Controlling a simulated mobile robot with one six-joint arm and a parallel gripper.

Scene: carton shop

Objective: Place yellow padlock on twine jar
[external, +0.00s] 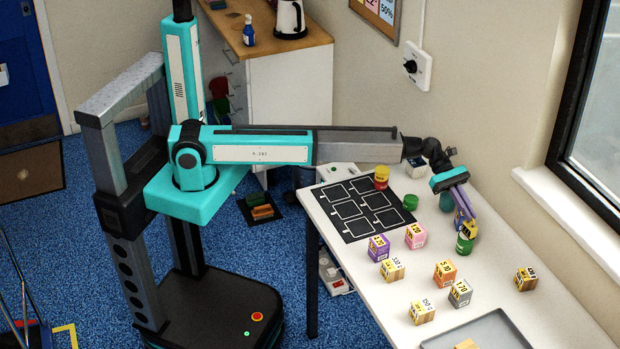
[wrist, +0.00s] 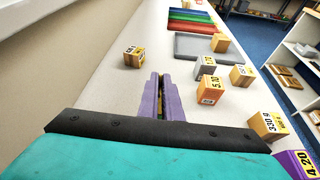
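My gripper (external: 464,222) points down over the right part of the white table. Its purple fingers (wrist: 161,84) are close together, with a small yellow thing, apparently the yellow padlock (external: 459,218), between them. The padlock is mostly hidden by the fingers. A green jar with a pale label (external: 465,244) stands upright directly below the fingertips. It looks like the twine jar, but its label is too small to read. I cannot tell whether the padlock touches it. The jar is hidden behind the fingers in the wrist view.
Several labelled cartons stand nearby, including a pink one (external: 415,236), an orange one (external: 445,272) and a grey one (external: 460,293). A dark marked mat (external: 350,229), a red-and-yellow jar (external: 381,178) and a green item (external: 410,202) lie left. A grey tray (external: 507,340) is in front.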

